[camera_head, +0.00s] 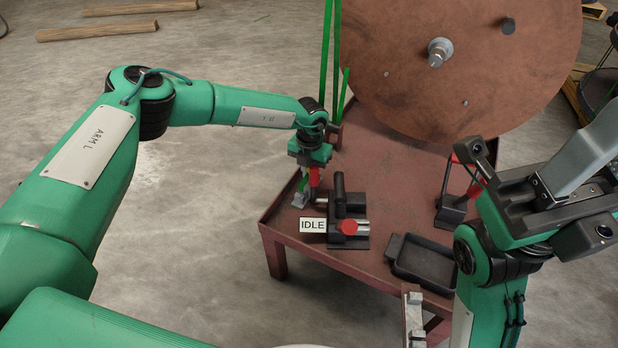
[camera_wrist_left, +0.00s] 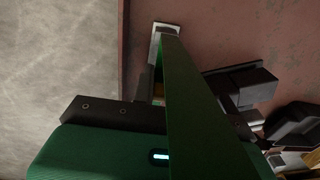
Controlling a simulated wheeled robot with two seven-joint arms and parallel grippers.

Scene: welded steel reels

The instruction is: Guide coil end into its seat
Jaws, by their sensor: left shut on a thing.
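The coil end is a flat green strap (camera_wrist_left: 190,100), and my left gripper (camera_head: 303,182) is shut on it at the near left corner of the table. In the left wrist view the strap narrows away from me, and its far tip overlaps a small pale metal block (camera_wrist_left: 163,32). I take this block to be the seat; it also shows in the head view (camera_head: 299,201). I cannot tell whether the tip is inside the block or only above it. My right arm is at the right; its fingertips cannot be made out.
A black clamp-like device with a red knob (camera_head: 348,228) and an "IDLE" sign (camera_head: 312,225) stands just right of the block. A black tray (camera_head: 423,262) and a red-handled tool (camera_head: 452,205) lie farther right. A large brown reel (camera_head: 430,90) rises behind the table (camera_head: 385,165).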

